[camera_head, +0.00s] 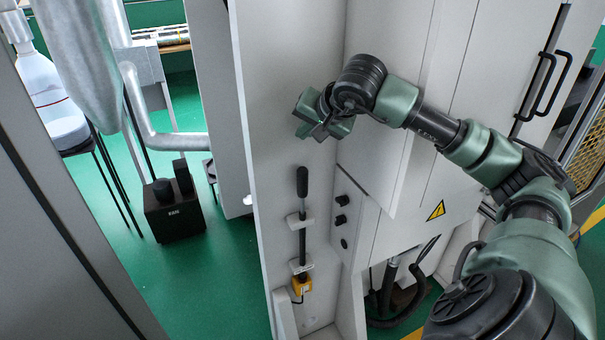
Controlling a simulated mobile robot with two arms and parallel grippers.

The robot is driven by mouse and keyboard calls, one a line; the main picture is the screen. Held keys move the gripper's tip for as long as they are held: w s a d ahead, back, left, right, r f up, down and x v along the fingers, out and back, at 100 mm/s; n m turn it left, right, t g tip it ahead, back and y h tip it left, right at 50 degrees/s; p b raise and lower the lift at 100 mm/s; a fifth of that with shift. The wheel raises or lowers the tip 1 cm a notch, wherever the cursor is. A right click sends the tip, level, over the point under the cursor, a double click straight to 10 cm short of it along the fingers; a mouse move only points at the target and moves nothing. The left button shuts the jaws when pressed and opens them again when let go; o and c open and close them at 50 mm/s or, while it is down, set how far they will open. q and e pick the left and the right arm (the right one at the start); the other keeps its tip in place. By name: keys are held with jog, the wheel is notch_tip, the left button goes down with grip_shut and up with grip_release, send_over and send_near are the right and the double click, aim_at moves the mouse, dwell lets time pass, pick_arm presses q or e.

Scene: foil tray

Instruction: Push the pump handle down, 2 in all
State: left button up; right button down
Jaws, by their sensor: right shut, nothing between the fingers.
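The pump handle (302,181) is a black upright grip on a thin dark rod. It is held by light brackets on a narrow white panel in the middle of the view, with a yellow block at its foot. A length of rod shows below the grip. My right gripper (312,129) is above the pump handle and a little to its right. It is shut and empty, with a visible gap between it and the grip. Its arm comes in from the lower right. My left gripper is not in view.
Dark knobs (342,200) sit on the white cabinet right of the pump. A yellow warning triangle (436,211) and black door handles (541,87) are further right. A black box (174,209) stands on the green floor at left.

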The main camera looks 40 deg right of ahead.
aim_at(304, 171)
notch_tip(304, 171, down, 7)
jog(key=b, duration=0.5)
jog(key=shift+r, duration=0.15)
dwell(1.6)
jog(key=shift+f+b, duration=0.45)
jog(key=shift+b, duration=0.05)
